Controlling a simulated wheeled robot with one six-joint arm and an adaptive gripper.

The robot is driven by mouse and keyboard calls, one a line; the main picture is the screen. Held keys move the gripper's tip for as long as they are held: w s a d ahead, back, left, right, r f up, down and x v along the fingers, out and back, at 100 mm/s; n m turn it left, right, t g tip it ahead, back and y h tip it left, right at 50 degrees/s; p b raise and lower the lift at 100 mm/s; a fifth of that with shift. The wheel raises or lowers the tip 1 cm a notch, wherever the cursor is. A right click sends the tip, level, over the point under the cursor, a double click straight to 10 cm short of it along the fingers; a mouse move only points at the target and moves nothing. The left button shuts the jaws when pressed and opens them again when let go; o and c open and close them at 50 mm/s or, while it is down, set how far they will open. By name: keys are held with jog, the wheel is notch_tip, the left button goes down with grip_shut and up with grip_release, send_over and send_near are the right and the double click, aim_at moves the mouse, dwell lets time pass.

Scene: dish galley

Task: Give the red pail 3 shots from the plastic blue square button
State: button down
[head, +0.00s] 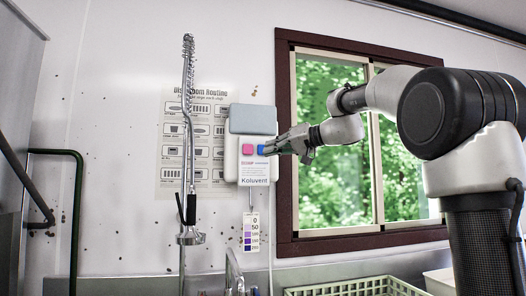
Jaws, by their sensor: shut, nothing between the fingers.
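A white dispenser box (253,172) with a grey top is mounted on the wall left of the window. It carries a pink button (248,149) and, to its right, a blue square button (261,150). My gripper (268,149) is shut and empty, its tips in front of the box right at the blue button. I cannot tell whether the tips touch or press it. The gripper covers part of the box's right side. The red pail is not in view.
A spray hose with tap (190,235) hangs left of the box. A strip with numbers (251,232) hangs below the box. A pale green rack (355,288) sits at the bottom, and a window (335,145) is behind my arm. A poster (172,150) is on the wall.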

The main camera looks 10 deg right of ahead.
jog(key=w, duration=0.7)
dwell(1.4)
jog(key=shift+w, duration=0.4)
jog(key=shift+w, duration=0.65)
dwell(1.3)
jog(key=shift+s, duration=1.05)
jog(key=shift+w, duration=0.1)
jog(key=shift+w, duration=0.3)
